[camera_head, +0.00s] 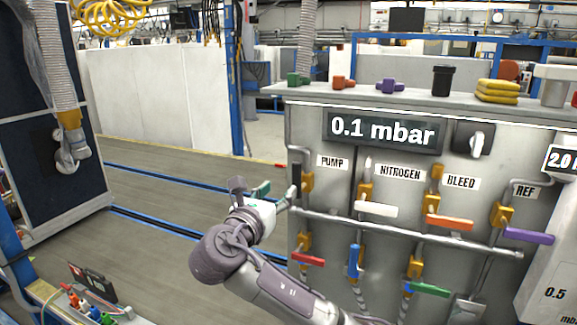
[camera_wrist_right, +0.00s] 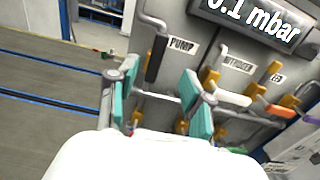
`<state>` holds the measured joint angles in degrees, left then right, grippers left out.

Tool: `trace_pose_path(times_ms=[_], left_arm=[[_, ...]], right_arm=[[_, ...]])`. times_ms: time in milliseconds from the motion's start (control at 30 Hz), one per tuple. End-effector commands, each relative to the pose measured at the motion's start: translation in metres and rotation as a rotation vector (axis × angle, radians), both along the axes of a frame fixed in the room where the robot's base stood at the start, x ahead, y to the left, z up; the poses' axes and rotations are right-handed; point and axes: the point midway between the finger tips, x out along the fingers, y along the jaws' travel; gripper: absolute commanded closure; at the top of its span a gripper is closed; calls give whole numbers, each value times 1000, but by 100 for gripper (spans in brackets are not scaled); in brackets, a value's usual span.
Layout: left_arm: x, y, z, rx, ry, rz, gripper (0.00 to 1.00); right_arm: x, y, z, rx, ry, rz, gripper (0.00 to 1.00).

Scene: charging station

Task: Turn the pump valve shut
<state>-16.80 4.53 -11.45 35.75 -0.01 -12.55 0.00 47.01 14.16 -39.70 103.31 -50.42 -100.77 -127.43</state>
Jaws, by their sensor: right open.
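The pump valve shows left of the PUMP label on the grey panel, with a yellow body (camera_head: 307,182) and a dark handle (camera_head: 296,177) standing upright. In the right wrist view the dark handle (camera_wrist_right: 156,58) also points along the pipe, above and beyond the fingertips. My right gripper (camera_head: 266,194) is just left of the panel, near and slightly below the pump handle. In the wrist view its teal-padded fingers (camera_wrist_right: 158,95) are spread apart with nothing held between them. The handle looks apart from the fingers. My left gripper is not in view.
A horizontal pipe (camera_head: 410,231) crosses the panel below the valve. White (camera_head: 376,209), orange (camera_head: 449,223) and purple (camera_head: 528,236) handles sit to the right; red (camera_head: 308,260), blue (camera_head: 354,262) and green (camera_head: 428,290) ones below. The display (camera_head: 383,131) reads 0.1 mbar.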

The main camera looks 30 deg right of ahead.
Motion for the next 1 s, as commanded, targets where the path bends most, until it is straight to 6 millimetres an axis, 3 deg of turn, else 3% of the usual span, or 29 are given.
trace_pose_path(times_ms=[100,233,500,633,1000], left_arm=[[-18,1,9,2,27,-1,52],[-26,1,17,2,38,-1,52],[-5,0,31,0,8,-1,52],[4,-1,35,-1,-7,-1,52],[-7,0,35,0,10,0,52]], right_arm=[[16,-19,3,-3,3,-4,50],[35,-41,3,-3,4,-4,50],[68,-77,1,0,4,-1,50],[76,-86,0,1,3,0,50],[80,-90,-1,2,2,2,50]])
